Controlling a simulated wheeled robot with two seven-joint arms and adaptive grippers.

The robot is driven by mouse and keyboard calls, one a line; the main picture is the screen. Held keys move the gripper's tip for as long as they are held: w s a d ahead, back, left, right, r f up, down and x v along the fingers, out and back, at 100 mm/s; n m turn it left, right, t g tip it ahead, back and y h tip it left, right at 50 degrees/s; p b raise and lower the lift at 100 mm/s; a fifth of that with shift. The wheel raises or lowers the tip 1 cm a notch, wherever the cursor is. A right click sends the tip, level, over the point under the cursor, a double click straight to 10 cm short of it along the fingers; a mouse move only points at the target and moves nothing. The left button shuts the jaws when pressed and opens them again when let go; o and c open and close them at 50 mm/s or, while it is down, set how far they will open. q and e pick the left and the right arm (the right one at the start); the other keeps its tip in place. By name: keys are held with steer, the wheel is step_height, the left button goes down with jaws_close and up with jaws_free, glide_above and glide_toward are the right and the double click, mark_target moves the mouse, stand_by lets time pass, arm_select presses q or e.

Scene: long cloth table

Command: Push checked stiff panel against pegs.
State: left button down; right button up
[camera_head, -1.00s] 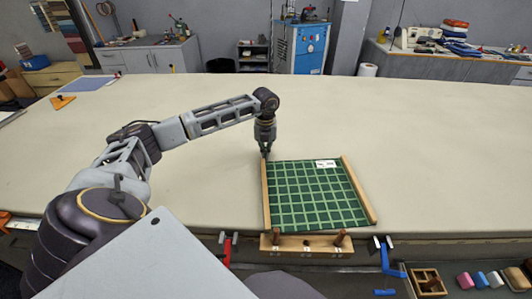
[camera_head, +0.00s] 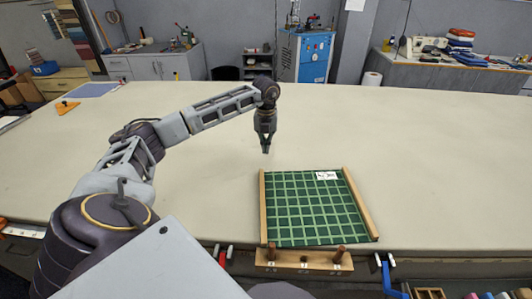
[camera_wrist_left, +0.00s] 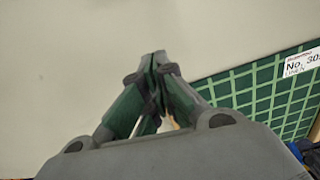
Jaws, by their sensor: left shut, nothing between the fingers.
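The green checked panel (camera_head: 315,210) lies flat on the table between two wooden rails, with a white label at its far right corner. Its near edge is close to two brown pegs, a left peg (camera_head: 276,252) and a right peg (camera_head: 340,254); I cannot tell whether it touches them. My left gripper (camera_head: 266,151) is shut and empty, pointing down just beyond the panel's far left corner, apart from it. The left wrist view shows its closed fingers (camera_wrist_left: 158,62) over bare cloth, with the panel (camera_wrist_left: 268,95) at the right. My right gripper is not in view.
The left rail (camera_head: 263,208) and right rail (camera_head: 360,205) flank the panel. The pegs stand on a wooden block (camera_head: 300,262) at the table's front edge, with clamps nearby. The pale table (camera_head: 420,150) is clear behind and to the right.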

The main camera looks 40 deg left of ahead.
arm_select(q)
step_height(320, 180, up, 5)
steer(key=shift+f, duration=0.2)
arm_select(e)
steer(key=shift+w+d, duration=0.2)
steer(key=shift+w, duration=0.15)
arm_select(q)
steer(key=shift+s, duration=0.1)
